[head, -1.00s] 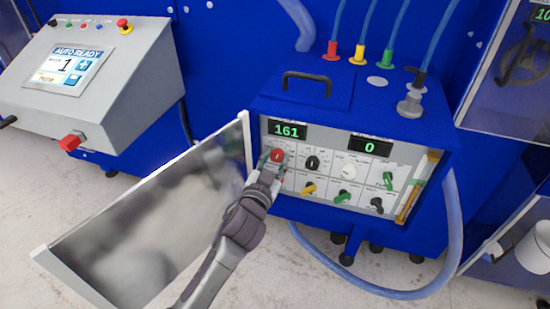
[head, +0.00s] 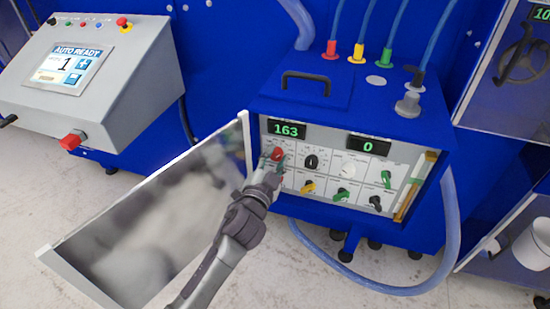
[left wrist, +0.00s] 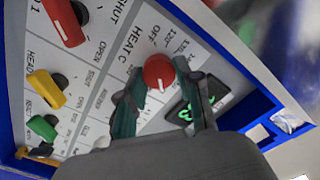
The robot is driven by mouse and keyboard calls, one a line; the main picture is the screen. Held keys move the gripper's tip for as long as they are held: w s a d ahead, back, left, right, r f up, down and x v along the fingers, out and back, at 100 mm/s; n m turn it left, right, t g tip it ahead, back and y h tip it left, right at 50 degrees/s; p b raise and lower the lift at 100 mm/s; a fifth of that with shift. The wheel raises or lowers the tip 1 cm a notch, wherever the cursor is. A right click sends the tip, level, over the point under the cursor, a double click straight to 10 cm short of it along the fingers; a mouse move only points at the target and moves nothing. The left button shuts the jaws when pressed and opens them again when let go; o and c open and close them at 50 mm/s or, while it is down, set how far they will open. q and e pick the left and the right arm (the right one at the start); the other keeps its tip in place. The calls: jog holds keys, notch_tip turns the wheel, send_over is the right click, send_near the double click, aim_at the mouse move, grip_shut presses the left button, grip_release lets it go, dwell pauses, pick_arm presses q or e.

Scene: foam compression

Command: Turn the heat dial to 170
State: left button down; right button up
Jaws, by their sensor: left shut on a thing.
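The red heat dial (head: 277,153) is at the upper left of the white control panel on the blue machine. In the left wrist view the dial (left wrist: 158,72) is a round red knob with a white mark, beside the words HEAT C. My left gripper (head: 272,164) is at the dial, with its two green-padded fingers shut on it, one on each side (left wrist: 164,88). The green display (head: 287,130) above the dial reads 163. My right gripper is not in view.
Black (head: 311,161), white, yellow and green knobs sit close around the dial. A second display (head: 369,146) reads 0. An open, hinged door (head: 150,225) stands left of the panel, close beside my left arm. A grey console (head: 85,80) stands at the left.

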pick_arm(q)
jog(key=shift+f, duration=0.1)
jog(key=c, duration=0.8)
grip_release()
jog(key=shift+o, duration=0.2)
jog(key=v, duration=1.2)
jog(key=s+a+f+n+g+y, duration=0.1)
jog(key=s+a+f+g, duration=0.2)
jog(key=f, duration=0.9)
jog(key=s+a+f+n+g+y, duration=0.1)
jog(key=s+a+f+n+g, duration=0.15)
jog(key=f, duration=0.95)
jog(key=s+a+f+g+y, duration=0.1)
jog(key=s+a+f+g, duration=0.2)
jog(key=f, duration=1)
jog(key=s+a+f+n+g+y, duration=0.1)
jog(key=s+a+f+g, duration=0.1)
jog(key=s+f, duration=0.4)
jog(key=s+a+f+n+g, duration=0.2)
jog(key=s+a+f, duration=0.3)
jog(key=s, duration=1.1)
jog(key=s+a+f+n+g+y, duration=0.1)
jog(key=s+a+f+n+g, duration=0.1)
jog(key=s+f, duration=0.7)
jog(key=s+a+g, duration=0.1)
jog(key=s+a, duration=0.1)
jog(key=shift+s+a+g+y, duration=0.2)
jog(key=shift+s+g+y, duration=0.1)
jog(key=shift+g, duration=0.05)
